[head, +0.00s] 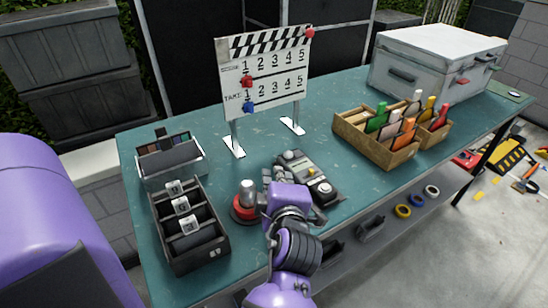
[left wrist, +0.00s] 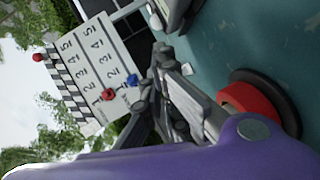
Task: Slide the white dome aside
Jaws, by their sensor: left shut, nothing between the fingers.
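The white dome (head: 247,187) is a small pale cap standing upright on a red ring with a dark base, near the front of the green table. In the left wrist view the red ring and dark base (left wrist: 252,98) show at the right, partly behind my purple wrist. My left gripper (head: 274,174) is shut and empty, just right of the dome. In the left wrist view its closed fingers (left wrist: 160,58) show near the middle. Whether it touches the dome cannot be told. My right gripper is not in view.
A dark control box (head: 318,187) lies close to the gripper's right. A black tray with white cubes (head: 196,250) stands left of the dome. A clapperboard (head: 268,72) stands behind. A wooden bottle rack (head: 365,138) is further right. Bare table lies between tray and clapperboard.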

